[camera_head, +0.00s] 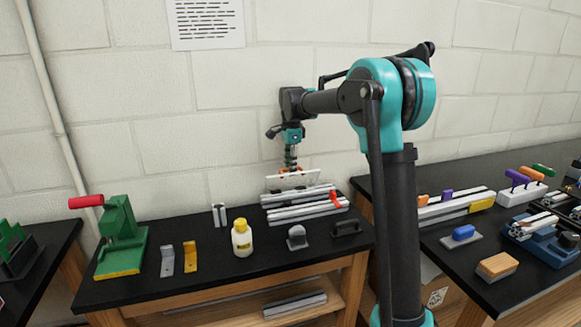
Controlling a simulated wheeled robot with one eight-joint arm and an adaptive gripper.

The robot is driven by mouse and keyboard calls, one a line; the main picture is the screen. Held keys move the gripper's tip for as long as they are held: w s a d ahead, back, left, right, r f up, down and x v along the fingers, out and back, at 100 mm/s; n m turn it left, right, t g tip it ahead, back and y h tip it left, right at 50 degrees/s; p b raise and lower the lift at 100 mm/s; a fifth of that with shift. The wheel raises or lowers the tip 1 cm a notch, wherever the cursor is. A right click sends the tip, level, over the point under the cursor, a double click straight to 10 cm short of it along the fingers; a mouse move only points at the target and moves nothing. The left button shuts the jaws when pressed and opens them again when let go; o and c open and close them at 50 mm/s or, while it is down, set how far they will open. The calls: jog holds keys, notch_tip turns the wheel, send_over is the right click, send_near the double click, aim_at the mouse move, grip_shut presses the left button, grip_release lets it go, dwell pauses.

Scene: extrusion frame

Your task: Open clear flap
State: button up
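The extrusion frame (303,206), made of pale metal bars, lies on the black bench top near the wall. A red-orange piece (334,197) sits at its right end. A thin pale panel (293,181) stands tilted at the frame's back edge; it looks like the clear flap, but its transparency is hard to tell. My gripper (290,170) points down right at this panel's top edge, with orange showing around its tips. The fingers are too small to tell whether they are open or shut, or whether they touch the panel.
A white bottle (242,239), yellow bracket (190,256), grey bracket (167,260), grey block (296,237) and black handle (346,228) stand in front. A green press (121,240) is at left. A second bench (470,275) with fixtures is at right.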

aim_at(291, 186)
notch_tip(291, 186, up, 12)
jog(key=shift+s, duration=0.35)
jog(key=shift+d, duration=0.1)
